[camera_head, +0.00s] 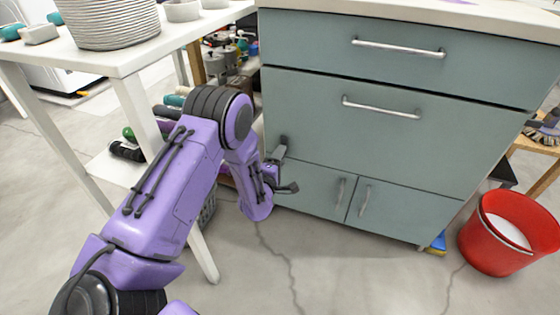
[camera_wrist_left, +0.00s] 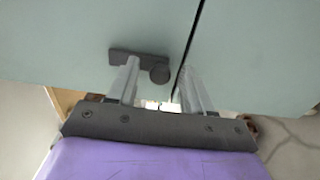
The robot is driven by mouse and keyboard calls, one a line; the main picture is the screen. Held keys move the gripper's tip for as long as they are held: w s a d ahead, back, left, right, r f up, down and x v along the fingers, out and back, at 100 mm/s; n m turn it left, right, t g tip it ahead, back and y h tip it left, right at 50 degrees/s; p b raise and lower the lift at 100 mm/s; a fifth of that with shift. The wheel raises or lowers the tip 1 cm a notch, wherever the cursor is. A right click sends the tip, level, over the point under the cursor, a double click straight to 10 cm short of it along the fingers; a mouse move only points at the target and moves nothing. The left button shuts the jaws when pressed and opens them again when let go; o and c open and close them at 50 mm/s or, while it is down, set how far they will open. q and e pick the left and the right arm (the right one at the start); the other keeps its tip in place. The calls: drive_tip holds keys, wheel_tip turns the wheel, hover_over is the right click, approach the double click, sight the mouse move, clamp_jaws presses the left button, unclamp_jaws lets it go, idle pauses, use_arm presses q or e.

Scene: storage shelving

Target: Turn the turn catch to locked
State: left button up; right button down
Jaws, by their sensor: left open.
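The turn catch (camera_wrist_left: 138,58) is a dark grey bar with a round knob at its right end, seen in the left wrist view. It lies on a pale green panel, just left of the dark seam, and does not cross it. My left gripper (camera_wrist_left: 160,88) is open, its two pale fingers pointing at the panel. The left finger overlaps the bar in the picture; contact cannot be told. The knob shows between the fingers. In the head view the left gripper (camera_head: 281,172) is at the grey-green cabinet's (camera_head: 400,140) lower left. My right gripper is out of view.
Drawer handles (camera_head: 398,48) and two lower door handles (camera_head: 364,200) stick out from the front. A red bucket (camera_head: 510,235) stands at right. The floor in front is clear.

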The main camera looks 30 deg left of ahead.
use_arm(q)
drive_tip(key=shift+c, duration=0.4)
clamp_jaws()
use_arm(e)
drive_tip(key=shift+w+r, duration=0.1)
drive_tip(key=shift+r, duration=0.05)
